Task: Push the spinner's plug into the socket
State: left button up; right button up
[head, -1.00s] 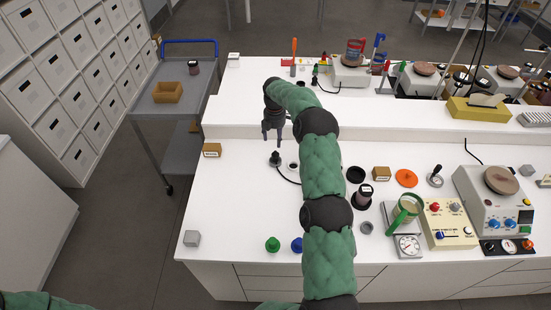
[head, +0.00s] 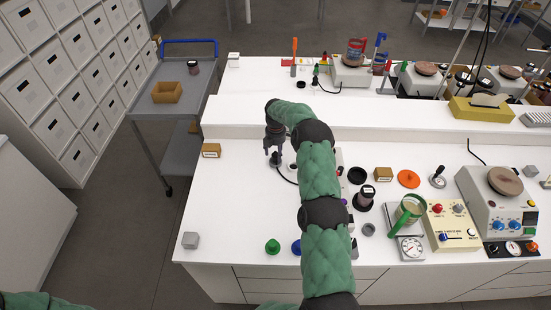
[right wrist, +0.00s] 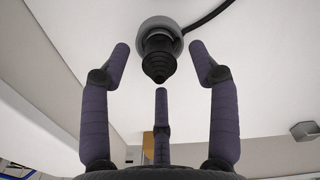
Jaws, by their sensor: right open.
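The black plug (head: 276,161) stands on the white bench top, with a dark cable (head: 288,180) running from it to the right. In the right wrist view the plug (right wrist: 157,58) is a ribbed, stepped black cone with a grey ring at its base. My right gripper (head: 272,151) is just above the plug; in the wrist view its fingers (right wrist: 158,70) are spread around the plug without visibly gripping it. A pale round piece with a dark centre, perhaps the socket (head: 292,169), lies just right of the plug, partly hidden by my arm. My left gripper is out of view.
A raised white shelf (head: 235,115) lies behind.

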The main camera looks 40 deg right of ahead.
notch_tip(320, 180, down, 2)
jog(key=shift+w+f, duration=0.1)
jog(key=shift+f, duration=0.1)
grip_shut()
dwell(0.4)
